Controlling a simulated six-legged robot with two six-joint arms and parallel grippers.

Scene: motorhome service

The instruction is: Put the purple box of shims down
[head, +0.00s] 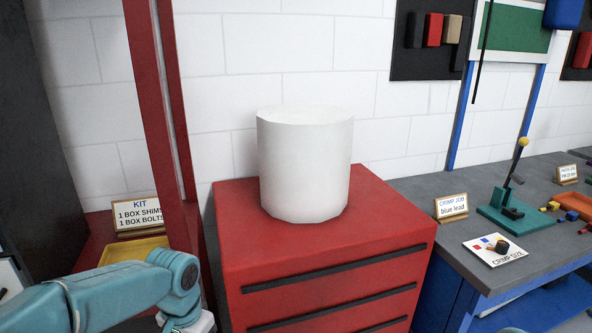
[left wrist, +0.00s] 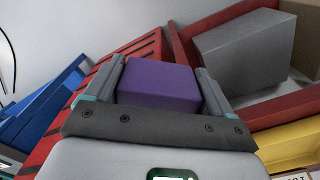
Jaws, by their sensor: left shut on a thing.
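The purple box of shims (left wrist: 158,84) sits between the two fingers of my left gripper (left wrist: 158,72) in the left wrist view. The gripper is shut on it. In the head view my left arm comes in at the bottom left. Its gripper and the purple box are below the picture there. A yellow tray (head: 133,250) lies by the kit sign (head: 138,216), which reads 1 box shims, 1 box bolts. The tray's edge also shows at the lower right of the left wrist view (left wrist: 290,146). My right gripper is not in view.
A red drawer cabinet (head: 335,262) carries a large white cylinder (head: 305,165). A red upright post (head: 160,120) stands between it and the kit sign. A grey box (left wrist: 240,50) shows in the left wrist view. A workbench (head: 410,190) at the right holds crimping things.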

